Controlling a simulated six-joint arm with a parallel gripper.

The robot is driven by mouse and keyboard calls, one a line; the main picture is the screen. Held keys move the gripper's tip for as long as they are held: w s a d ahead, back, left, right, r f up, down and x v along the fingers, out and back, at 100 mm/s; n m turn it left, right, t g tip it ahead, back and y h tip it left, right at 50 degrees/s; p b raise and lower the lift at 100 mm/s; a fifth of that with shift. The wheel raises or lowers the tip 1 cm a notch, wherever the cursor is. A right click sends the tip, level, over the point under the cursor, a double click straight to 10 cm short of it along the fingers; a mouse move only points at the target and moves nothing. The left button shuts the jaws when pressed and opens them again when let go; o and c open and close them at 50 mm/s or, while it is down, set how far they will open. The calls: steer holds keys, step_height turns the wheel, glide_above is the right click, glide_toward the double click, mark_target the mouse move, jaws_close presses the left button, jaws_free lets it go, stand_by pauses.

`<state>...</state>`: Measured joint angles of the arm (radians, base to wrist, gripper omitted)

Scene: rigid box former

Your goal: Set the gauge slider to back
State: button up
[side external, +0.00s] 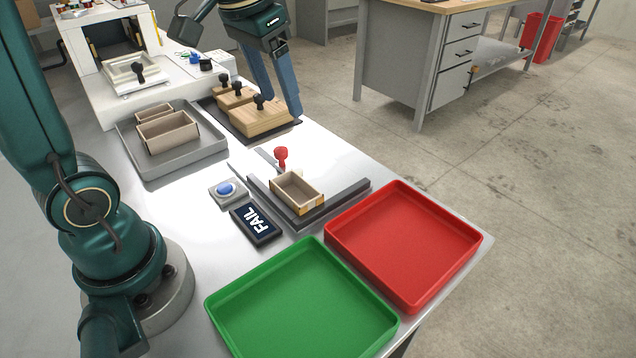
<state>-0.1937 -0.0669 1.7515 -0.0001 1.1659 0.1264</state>
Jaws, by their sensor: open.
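The gauge slider is a red knob (281,155) on a short post, standing behind the open box in the gauge. The gauge (335,203) has dark grey rails, and a small open beige box (299,193) sits in its corner. A thin metal strip (267,158) lies beside the knob. My gripper (281,105) is open, pointing down with blue-grey fingers over the right side of the wooden blocks, behind and apart from the red knob. Whether its fingertips touch a block is unclear. The knob's foot is partly hidden by the box.
A dark display reading FAIL (256,224) and a blue button (226,189) lie left of the gauge. A red tray (404,240) and green tray (302,305) stand in front. Knobbed wooden blocks (252,118) and a grey tray with boxes (188,168) are behind.

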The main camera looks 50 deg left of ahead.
steer(key=w+a+f+n+g, duration=0.1)
steer(key=w+a+f+g, duration=0.1)
steer(key=w+a+f, duration=0.25)
steer(key=n+g, duration=0.1)
glide_above(281, 147)
steer(key=shift+h, duration=0.3)
step_height(281, 147, down, 5)
steer(key=shift+f, duration=2.6)
jaws_close()
steer(key=shift+r, duration=0.1)
